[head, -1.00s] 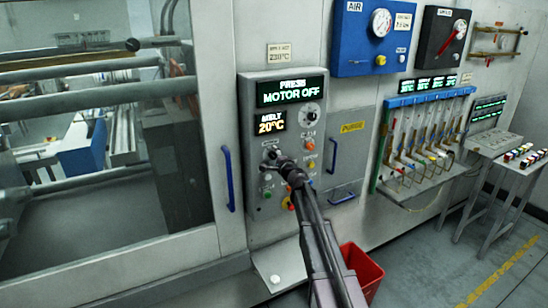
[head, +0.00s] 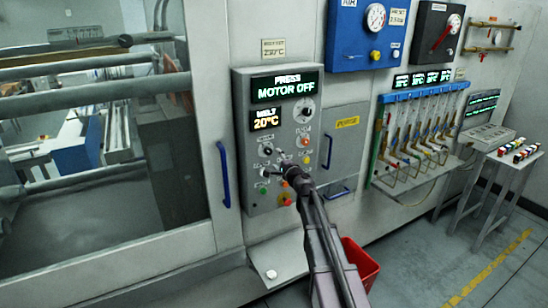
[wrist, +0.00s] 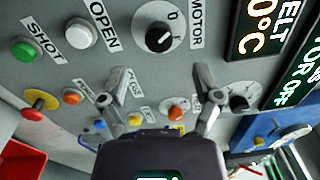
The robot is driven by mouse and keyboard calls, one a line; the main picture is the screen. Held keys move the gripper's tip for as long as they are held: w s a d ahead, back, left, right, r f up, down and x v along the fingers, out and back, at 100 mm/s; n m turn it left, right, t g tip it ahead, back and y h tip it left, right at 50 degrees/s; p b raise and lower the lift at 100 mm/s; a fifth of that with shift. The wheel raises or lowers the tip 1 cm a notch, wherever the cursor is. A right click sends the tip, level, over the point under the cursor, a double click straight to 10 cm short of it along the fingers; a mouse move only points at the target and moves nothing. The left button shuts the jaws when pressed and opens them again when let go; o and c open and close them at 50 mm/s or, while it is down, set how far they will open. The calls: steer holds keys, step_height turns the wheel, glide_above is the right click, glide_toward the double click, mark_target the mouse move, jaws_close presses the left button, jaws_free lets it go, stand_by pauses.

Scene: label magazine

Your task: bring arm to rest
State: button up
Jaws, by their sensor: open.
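My gripper (head: 284,158) is in front of the lower half of the grey press control panel (head: 240,140). In the wrist view my gripper (wrist: 158,85) has its two fingers spread apart, with nothing between them. Behind the fingers are the panel's buttons and knobs, including a black motor knob (wrist: 158,38), a white button (wrist: 80,35) and a green button (wrist: 26,50). The fingers appear to stand off the panel, but the exact gap cannot be told. The panel display reads MOTOR OFF and the melt display (head: 266,122) reads 20°C.
A blue handle (head: 223,175) is left of the panel. A red bin (head: 362,265) stands on the floor below, beside my arm. To the right are a blue-topped tube rack (head: 425,93) and a small table (head: 513,162). Open floor lies at the lower right.

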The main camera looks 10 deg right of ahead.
steer(key=shift+s+d, duration=0.1)
steer(key=shift+s, duration=0.2)
steer(key=s+a+f+n+g+y+b, duration=0.1)
steer(key=s+a+f+n+g, duration=0.5)
steer(key=s, duration=0.3)
steer(key=s+a+f+n+g+y+b, duration=0.1)
steer(key=s+a+f+n+g, duration=0.3)
steer(key=s+f+n, duration=0.3)
steer(key=s+d+f+n+g+h, duration=0.1)
steer(key=s+d+f+g+h, duration=0.1)
steer(key=s, duration=0.5)
steer(key=s+d+f+n+g+h+b, duration=0.1)
steer(key=s+d+f+g+h, duration=0.2)
steer(key=s, duration=0.4)
steer(key=s+d+f+n+g+h+b, duration=0.1)
steer(key=s+d+f+g+h, duration=0.1)
steer(key=s+f, duration=0.3)
steer(key=s+d, duration=0.1)
steer(key=s, duration=0.2)
steer(key=shift+h, duration=0.3)
steer(key=shift+a, duration=0.1)
